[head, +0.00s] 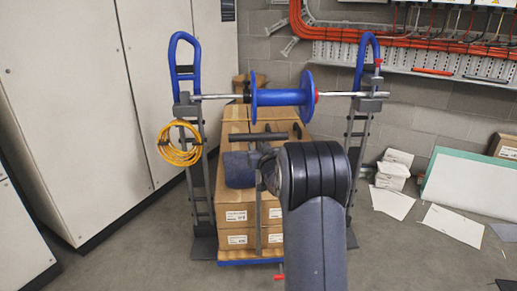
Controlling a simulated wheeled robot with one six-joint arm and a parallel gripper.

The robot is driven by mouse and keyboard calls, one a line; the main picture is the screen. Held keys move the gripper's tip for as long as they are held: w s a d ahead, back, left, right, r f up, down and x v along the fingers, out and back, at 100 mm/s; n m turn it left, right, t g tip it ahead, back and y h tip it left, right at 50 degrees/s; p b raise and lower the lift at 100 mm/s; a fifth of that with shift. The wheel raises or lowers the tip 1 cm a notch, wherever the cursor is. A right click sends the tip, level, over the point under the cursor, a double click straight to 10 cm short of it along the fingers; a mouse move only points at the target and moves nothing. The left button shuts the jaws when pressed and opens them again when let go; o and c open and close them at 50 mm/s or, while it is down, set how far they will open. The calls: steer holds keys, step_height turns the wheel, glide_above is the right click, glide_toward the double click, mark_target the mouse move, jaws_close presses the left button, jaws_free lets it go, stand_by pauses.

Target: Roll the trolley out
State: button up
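The trolley shows as a low blue deck (240,263) under stacked brown cardboard boxes (238,214), between two upright stands. A thin grey upright bar (258,235) runs up the front of the boxes. A small red piece (279,277) sticks out low at the front. My arm reaches up from the bottom and hides the right part of the load. My gripper (262,160) is at its far end, in front of the boxes near the top of the bar. Its fingers are dark and partly hidden. I cannot tell whether it touches the bar.
Two grey stands with blue loops, left (200,200) and right (361,135), flank the load. A rod with a blue spool (282,97) spans them above it. An orange cable coil (179,145) hangs left. White cabinets stand left; sheets (452,222) lie right. Front-left floor is clear.

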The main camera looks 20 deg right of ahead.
steer(key=shift+w, duration=0.2)
steer(key=shift+c, duration=0.5)
jaws_close()
